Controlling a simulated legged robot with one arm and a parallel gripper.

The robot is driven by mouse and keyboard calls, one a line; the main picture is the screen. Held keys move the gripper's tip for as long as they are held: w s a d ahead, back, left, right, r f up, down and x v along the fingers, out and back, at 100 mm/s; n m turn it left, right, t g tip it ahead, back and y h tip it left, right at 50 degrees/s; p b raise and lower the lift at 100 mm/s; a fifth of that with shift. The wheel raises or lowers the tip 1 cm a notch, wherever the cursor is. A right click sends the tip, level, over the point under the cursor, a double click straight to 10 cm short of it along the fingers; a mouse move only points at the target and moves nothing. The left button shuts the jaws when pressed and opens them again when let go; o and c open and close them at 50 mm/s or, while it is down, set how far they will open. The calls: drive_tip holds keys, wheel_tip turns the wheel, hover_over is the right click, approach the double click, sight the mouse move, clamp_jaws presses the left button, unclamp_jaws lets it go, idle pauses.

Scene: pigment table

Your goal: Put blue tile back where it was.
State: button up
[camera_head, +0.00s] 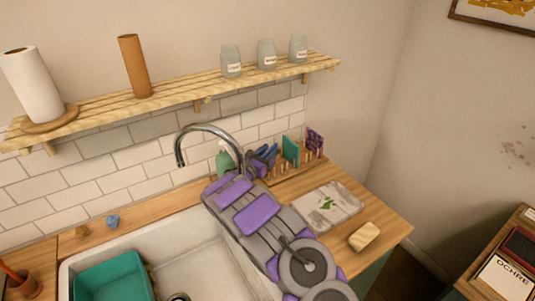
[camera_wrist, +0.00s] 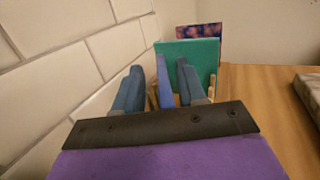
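The blue tile (camera_wrist: 164,84) stands edge-on between the two fingers of my gripper (camera_wrist: 160,74) in the wrist view. The fingers are apart, with a visible gap on the tile's left side; the right finger is closer to it. The tile appears upright in the wooden peg rack (camera_head: 293,172), but its lower edge is hidden by my gripper. In the head view my gripper (camera_head: 265,154) is at the rack's left end. A teal tile (camera_head: 291,150) and a purple patterned tile (camera_head: 315,140) stand farther right in the rack.
A green bottle (camera_head: 224,160) and the faucet (camera_head: 210,130) are close to my arm's left. The sink (camera_head: 195,262) is at front left. A stained board (camera_head: 328,205) and a sponge-like block (camera_head: 364,236) lie on the counter at right. The tiled wall is close behind.

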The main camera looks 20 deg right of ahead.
drive_tip(key=shift+s+a, duration=0.15)
drive_tip(key=shift+a, duration=1.1)
drive_tip(key=p+v, duration=0.2)
drive_tip(key=v, duration=0.9)
drive_tip(key=shift+p, duration=0.3)
drive_tip(key=shift+s+d, duration=0.1)
drive_tip(key=shift+d, duration=0.3)
drive_tip(key=shift+a+f, duration=0.1)
drive_tip(key=shift+a, duration=0.1)
